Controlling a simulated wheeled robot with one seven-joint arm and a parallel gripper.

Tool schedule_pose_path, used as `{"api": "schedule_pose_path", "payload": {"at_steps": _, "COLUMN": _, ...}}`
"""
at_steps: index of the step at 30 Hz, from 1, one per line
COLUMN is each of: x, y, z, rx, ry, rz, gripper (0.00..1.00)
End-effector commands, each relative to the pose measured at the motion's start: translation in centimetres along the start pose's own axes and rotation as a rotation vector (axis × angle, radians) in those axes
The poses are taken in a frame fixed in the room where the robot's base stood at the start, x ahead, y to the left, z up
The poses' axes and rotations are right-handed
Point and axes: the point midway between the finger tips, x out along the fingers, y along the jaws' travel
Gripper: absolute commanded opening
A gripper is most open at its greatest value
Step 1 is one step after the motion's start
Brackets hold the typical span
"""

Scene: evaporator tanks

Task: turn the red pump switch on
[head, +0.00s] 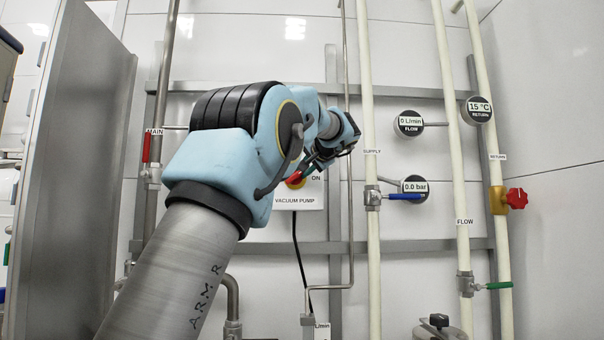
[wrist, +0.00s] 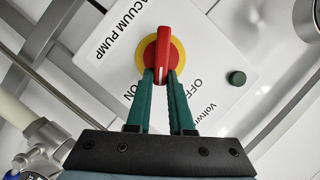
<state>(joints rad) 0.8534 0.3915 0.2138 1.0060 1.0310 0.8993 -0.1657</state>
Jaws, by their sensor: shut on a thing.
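The red pump switch (wrist: 163,48) has a red handle on a yellow disc, on a white plate (wrist: 112,62) marked VACUUM PUMP, OFF and ON. My gripper (wrist: 161,76) is shut on the handle, with a green finger on either side of its near end. A white line on that end points between the OFF and ON labels. In the head view the switch (head: 293,181) is partly hidden behind my gripper (head: 301,175). The ON label and the VACUUM PUMP text on the plate (head: 297,203) show there.
A white supply pipe (head: 366,100) with a blue-handled valve (head: 404,196) runs just right of the switch. A thin steel tube (head: 348,240) stands closer. The main valve's red lever (head: 147,148) is to the left. A dark green round button (wrist: 237,77) is on the plate.

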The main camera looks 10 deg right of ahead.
Motion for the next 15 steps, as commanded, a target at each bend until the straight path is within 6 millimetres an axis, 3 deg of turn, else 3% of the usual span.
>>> {"api": "schedule_pose_path", "payload": {"at_steps": 15, "x": 0.2, "y": 1.8, "z": 0.5, "rx": 0.416, "ry": 0.002, "rz": -0.172, "gripper": 0.0}}
